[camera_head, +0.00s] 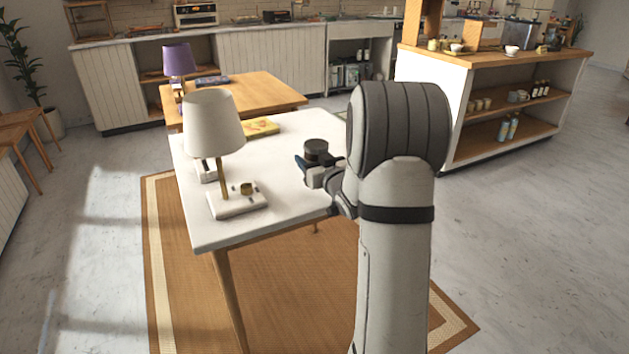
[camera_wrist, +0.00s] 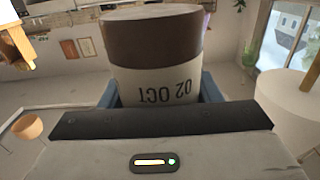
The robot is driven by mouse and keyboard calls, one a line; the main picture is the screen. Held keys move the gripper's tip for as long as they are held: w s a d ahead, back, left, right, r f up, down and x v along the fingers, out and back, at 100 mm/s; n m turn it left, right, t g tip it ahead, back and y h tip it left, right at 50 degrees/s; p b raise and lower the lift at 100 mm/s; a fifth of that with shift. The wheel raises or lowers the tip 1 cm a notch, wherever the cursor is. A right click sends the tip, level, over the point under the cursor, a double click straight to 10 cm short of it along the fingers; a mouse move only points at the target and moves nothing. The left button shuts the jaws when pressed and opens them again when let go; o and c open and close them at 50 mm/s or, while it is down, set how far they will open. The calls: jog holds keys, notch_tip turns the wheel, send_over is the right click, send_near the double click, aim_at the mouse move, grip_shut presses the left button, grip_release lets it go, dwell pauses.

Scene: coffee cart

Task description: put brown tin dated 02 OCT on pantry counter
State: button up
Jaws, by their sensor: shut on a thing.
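My gripper (camera_head: 312,170) is shut on the brown tin (camera_head: 316,151) over the right part of the white table in the head view. In the wrist view the tin (camera_wrist: 152,60) has a brown band and a pale band. The pale band reads "02 OCT", upside down in that picture. The blue fingers sit on both sides of the tin. From these views I cannot tell how far the tin is above the table. Which surface is the pantry counter is not marked; a long white counter (camera_head: 232,58) runs along the back wall.
The white table (camera_head: 275,205) holds a white lamp (camera_head: 213,120) and a yellow book (camera_head: 260,127). A wooden table (camera_head: 262,90) with a purple lamp (camera_head: 178,60) stands behind it. A wood-topped shelf unit (camera_head: 500,62) stands at right. The grey floor is open at right.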

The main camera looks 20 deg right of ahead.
jog(key=shift+f+b, duration=0.7)
jog(key=shift+f, duration=1.65)
jog(key=shift+f, duration=0.2)
jog(key=o, duration=1.3)
jog(key=shift+r+p, duration=0.1)
jog(key=shift+p, duration=0.2)
